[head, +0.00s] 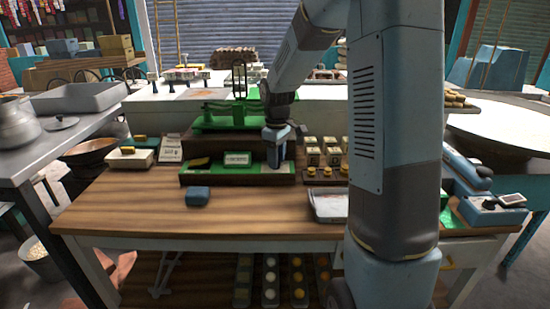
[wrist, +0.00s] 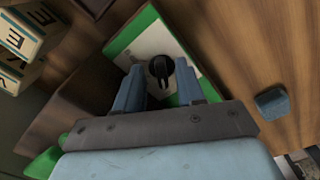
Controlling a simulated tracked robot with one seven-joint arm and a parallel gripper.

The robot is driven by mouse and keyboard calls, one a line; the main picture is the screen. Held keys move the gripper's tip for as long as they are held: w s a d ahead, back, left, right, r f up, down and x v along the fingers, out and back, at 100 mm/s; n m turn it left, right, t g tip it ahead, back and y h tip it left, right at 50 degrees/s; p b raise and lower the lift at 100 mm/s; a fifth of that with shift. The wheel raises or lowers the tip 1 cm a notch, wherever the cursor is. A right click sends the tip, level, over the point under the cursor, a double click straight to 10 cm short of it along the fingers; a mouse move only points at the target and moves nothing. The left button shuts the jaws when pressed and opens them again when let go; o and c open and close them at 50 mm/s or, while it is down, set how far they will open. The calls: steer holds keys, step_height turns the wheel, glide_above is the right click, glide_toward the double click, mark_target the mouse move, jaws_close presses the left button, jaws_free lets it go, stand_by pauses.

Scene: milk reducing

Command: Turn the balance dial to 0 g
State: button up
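A green balance (head: 213,121) stands at the back of the wooden table. In front of it lies a long green base (head: 225,179) with a small labelled display (head: 237,158); its reading is too small to tell. My gripper (head: 277,162) points down over the right end of this base. In the wrist view, a black dial knob (wrist: 161,70) sits on a white plate with green edges. The two fingers of my gripper (wrist: 160,78) are spread apart on either side of the knob. I cannot tell whether they touch it. The knob is hidden in the head view.
A blue block (head: 198,196) lies on the table in front of the green base. A tray (head: 329,205) and several small weight-like blocks (head: 313,158) are to the right. The front left of the wooden table (head: 140,205) is clear.

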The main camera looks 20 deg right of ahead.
step_height(320, 180, up, 14)
steer(key=shift+f, duration=0.15)
stand_by(0.5)
stand_by(0.3)
steer(key=s+r+m+t, duration=0.1)
steer(key=s+m, duration=0.3)
steer(key=s, duration=1)
steer(key=s+a+r+m+t, duration=0.1)
steer(key=s+m+t, duration=0.3)
steer(key=s, duration=1)
steer(key=shift+s+r+m+t, duration=0.25)
steer(key=shift+r+m+t, duration=0.05)
steer(key=shift+r, duration=0.35)
